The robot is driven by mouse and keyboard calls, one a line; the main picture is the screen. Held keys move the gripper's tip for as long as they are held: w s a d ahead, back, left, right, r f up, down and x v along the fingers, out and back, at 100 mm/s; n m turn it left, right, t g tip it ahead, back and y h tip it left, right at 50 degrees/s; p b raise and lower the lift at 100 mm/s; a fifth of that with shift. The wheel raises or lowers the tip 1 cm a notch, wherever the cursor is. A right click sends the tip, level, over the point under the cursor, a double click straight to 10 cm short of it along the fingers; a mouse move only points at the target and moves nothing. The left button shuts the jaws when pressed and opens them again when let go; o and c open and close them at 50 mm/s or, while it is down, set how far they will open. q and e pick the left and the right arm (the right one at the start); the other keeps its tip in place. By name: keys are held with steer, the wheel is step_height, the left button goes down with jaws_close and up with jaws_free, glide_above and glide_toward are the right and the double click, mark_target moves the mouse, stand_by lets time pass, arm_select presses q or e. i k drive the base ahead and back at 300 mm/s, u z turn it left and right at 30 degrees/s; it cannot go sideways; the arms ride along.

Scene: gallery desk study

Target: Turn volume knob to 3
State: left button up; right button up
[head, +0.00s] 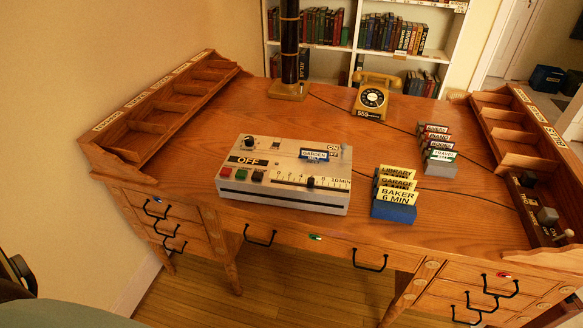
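A beige control box (285,175) sits on the desk, left of the middle. It has a small round black knob (249,142) at its back left; its pointer is too small to read. A black slider (311,182) stands near the middle of a printed scale that ends in 10 MIN. Red, green and dark buttons (241,174) sit at the front left. No label saying volume is legible, so I cannot tell which control is the volume knob. Neither gripper is in view.
A phone (371,97) and a dark column (289,50) stand at the back. Card holders (394,210) (440,165) stand right of the box. A dark panel with knobs (546,215) lies at the far right. Shelved organisers (165,112) (520,130) flank the desk.

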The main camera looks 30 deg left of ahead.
mark_target(249, 140)
steer(key=u, duration=1.25)
steer(key=k, duration=0.15)
steer(key=u, duration=0.35)
steer(key=i, duration=0.2)
steer(key=z, duration=0.1)
